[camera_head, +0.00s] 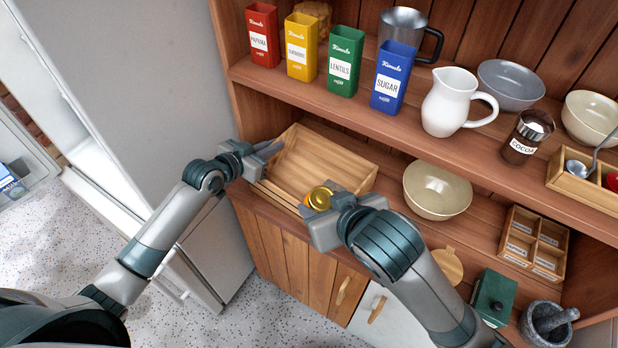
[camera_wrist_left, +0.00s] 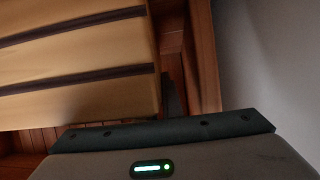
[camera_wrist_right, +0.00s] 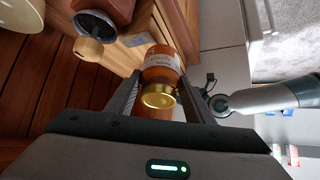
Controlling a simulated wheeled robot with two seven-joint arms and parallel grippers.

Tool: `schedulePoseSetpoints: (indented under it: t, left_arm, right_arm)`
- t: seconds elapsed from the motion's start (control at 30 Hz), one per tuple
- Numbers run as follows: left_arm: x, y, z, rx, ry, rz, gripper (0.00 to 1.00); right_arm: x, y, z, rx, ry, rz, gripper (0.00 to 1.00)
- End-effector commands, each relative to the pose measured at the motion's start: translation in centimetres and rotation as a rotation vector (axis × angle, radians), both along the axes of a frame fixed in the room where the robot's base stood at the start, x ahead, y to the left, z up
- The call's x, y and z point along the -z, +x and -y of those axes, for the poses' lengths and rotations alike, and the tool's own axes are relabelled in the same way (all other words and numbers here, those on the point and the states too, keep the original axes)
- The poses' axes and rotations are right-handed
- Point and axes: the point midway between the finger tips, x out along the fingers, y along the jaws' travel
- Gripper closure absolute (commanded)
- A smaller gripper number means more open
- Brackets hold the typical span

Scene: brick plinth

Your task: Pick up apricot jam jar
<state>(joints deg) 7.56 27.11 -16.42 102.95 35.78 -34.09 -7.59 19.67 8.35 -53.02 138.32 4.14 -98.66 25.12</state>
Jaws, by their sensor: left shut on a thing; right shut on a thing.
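The jam jar (camera_wrist_right: 162,66) is orange with a white label and a gold lid; its label is too small to read. In the head view its gold lid (camera_head: 319,197) shows at my right gripper (camera_head: 322,208). My right gripper is shut on the jar, one finger on each side, at the front right of a slatted wooden crate (camera_head: 352,165). My left gripper (camera_head: 264,157) is shut on the left side of this crate. The crate's slats (camera_wrist_left: 75,55) fill the upper left of the left wrist view, where the left fingertips are hidden.
The crate looks empty and stands on the lower shelf. A beige bowl (camera_head: 437,190) is right of it. The upper shelf above holds colored tins (camera_head: 343,62), a white jug (camera_head: 456,103) and a cocoa jar (camera_head: 526,138). A grey fridge (camera_head: 135,70) stands close on the left.

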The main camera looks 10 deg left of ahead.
Motion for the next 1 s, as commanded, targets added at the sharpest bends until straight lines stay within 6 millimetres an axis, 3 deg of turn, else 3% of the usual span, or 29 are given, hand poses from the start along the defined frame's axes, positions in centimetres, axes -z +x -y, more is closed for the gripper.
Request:
schedulePoseSetpoints:
  t: [0.03,0.23,0.53,1.0]
  left_arm:
    - [0.0,0.0,0.0,0.001,0.0,-0.001,1.0]
    - [0.0,0.0,0.0,0.001,0.0,-0.001,1.0]
    - [0.0,0.0,0.0,0.0,0.0,-0.001,1.0]
    - [0.0,0.0,0.0,0.0,0.0,-0.001,1.0]
  right_arm:
    - [0.0,-1.0,0.7,0.001,0.001,0.0,0.85]
    - [-0.9,-2.0,1.5,-0.001,-0.052,-0.072,0.85]
    - [-1.6,-2.7,1.3,-0.022,-0.075,-0.107,0.85]
    - [-1.9,-4.2,3.0,-0.004,-0.151,-0.207,0.85]
